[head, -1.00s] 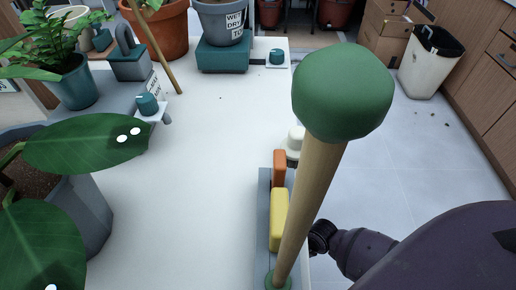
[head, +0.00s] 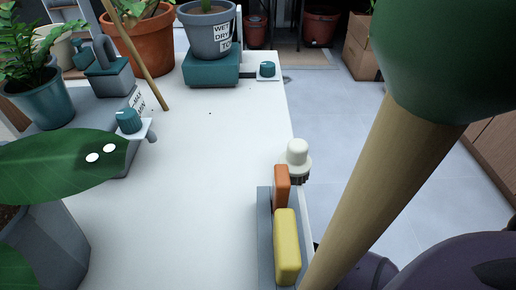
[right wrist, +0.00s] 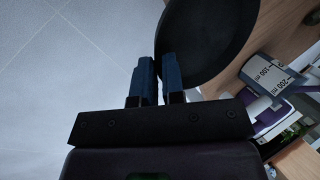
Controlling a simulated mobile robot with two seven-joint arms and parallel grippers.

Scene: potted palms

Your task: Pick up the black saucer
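The black saucer (right wrist: 215,40) is a dark round disc at the top of the right wrist view, cut off by the upper edge. My right gripper (right wrist: 157,65) has two blue fingers drawn close together, with a narrow gap at the saucer's left rim. It appears shut on that rim; the right finger covers part of the disc. The exact contact is hard to see in the dark. In the head view, part of my purple right arm shows at the lower right, and its fingers are out of view. My left gripper is not in view, nor is the saucer there.
A white table (head: 190,150) bears plants, teal dials and a grey holder with yellow (head: 287,245) and orange blocks. A wooden pole with a green ball (head: 430,60) blocks much of the right side. A measuring beaker (right wrist: 270,73) stands beyond the saucer. Tiled floor lies open.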

